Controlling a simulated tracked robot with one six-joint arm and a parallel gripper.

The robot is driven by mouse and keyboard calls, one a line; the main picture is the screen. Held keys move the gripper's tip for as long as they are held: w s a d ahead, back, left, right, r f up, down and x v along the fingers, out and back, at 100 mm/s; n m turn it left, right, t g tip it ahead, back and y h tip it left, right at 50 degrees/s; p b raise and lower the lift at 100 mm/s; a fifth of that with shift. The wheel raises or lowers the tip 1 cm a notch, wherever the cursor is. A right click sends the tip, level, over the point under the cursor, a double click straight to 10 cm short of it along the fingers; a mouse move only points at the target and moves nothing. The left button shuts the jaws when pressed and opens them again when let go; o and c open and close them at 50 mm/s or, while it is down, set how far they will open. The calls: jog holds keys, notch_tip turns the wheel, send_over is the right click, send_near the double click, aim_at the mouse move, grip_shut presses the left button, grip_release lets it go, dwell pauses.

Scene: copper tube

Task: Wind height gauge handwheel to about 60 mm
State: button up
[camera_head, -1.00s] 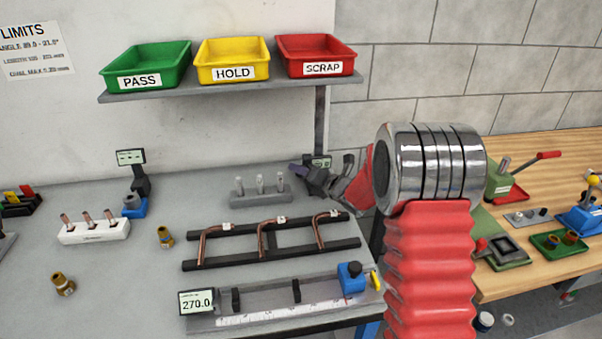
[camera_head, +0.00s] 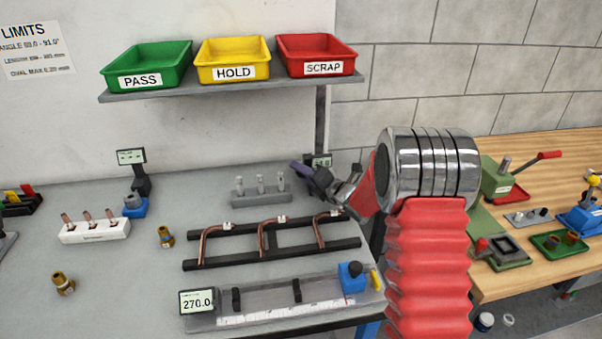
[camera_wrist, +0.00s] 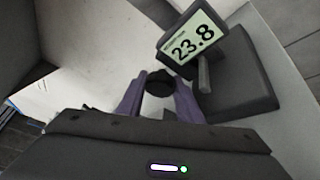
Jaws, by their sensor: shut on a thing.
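The height gauge shows in the wrist view as a dark base and post with a tilted display (camera_wrist: 192,42) that reads 23.8. Its dark round handwheel (camera_wrist: 159,82) lies between the purple fingers of my gripper (camera_wrist: 158,97), which is shut on it. In the head view, my gripper (camera_head: 308,176) is at the back right of the bench, and its wrist hides most of the gauge. Only part of the gauge's display (camera_head: 322,161) shows behind the fingers there, too small to read surely.
Left of my gripper stands a grey block with several pins (camera_head: 262,194). In front are a black rack with bent copper tubes (camera_head: 272,262) and a length fixture reading 270.0 (camera_head: 198,302). A shelf with PASS, HOLD and SCRAP bins (camera_head: 230,82) hangs above.

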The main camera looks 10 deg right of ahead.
jog(key=shift+d+m+t+y, duration=0.15)
jog(key=shift+m+t+y, duration=0.35)
jog(key=shift+m, duration=0.8)
jog(key=o, duration=0.7)
jog(key=shift+o, duration=0.2)
